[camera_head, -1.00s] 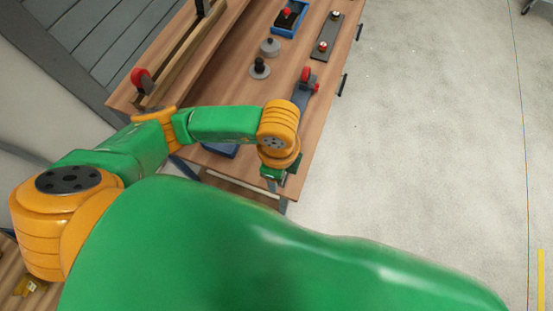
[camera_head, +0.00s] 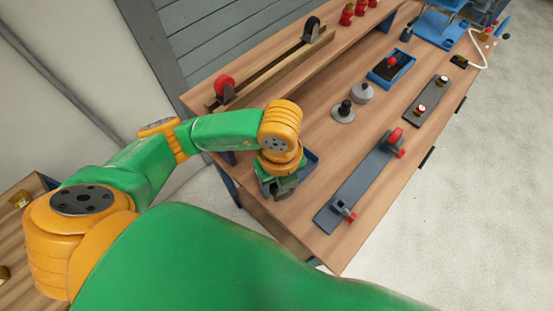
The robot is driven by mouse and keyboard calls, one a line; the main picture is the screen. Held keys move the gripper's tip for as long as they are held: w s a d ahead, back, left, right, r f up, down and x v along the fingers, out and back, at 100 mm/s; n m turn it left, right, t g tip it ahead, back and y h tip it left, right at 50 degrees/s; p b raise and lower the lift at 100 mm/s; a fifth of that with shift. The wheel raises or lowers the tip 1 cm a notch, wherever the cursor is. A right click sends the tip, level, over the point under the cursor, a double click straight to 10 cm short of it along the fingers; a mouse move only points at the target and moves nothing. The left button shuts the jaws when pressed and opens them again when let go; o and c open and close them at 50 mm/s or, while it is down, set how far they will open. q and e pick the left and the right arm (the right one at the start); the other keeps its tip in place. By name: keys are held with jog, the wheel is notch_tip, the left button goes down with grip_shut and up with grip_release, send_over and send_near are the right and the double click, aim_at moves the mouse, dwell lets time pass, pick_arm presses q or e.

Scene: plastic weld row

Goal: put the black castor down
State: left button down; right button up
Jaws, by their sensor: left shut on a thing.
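My left gripper (camera_head: 280,185) points down over the near-left part of the workbench (camera_head: 305,215), by a small blue bin (camera_head: 311,160) that my wrist partly covers. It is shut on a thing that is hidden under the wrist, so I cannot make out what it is. A castor with a black wheel (camera_head: 311,27) stands at the far end of the wooden rack on the raised shelf, well away from the gripper. A castor with a red wheel (camera_head: 224,87) stands at the rack's near end. My right gripper is out of view.
A long grey plate (camera_head: 354,184) with red-tipped parts at its ends lies right of the gripper. Beyond are grey round pieces (camera_head: 343,112), a blue tray (camera_head: 391,68) and a dark plate with red knobs (camera_head: 427,101). Bare bench top lies between the gripper and the long plate.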

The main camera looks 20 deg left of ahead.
pick_arm(q)
jog(key=w+a+f, duration=0.1)
jog(key=w+f, duration=0.2)
jog(key=w+a+f, duration=0.1)
jog(key=w+f, duration=0.1)
jog(key=f, duration=0.1)
jog(key=w+a+f, duration=0.1)
jog(key=w+f, duration=0.2)
jog(key=f, duration=0.1)
jog(key=shift+w, duration=0.3)
jog(key=shift+f, duration=0.5)
jog(key=shift+a+b, duration=0.1)
jog(key=shift+b, duration=0.2)
jog(key=shift+f, duration=0.2)
jog(key=shift+c, duration=2.2)
grip_release()
jog(key=shift+r, duration=0.1)
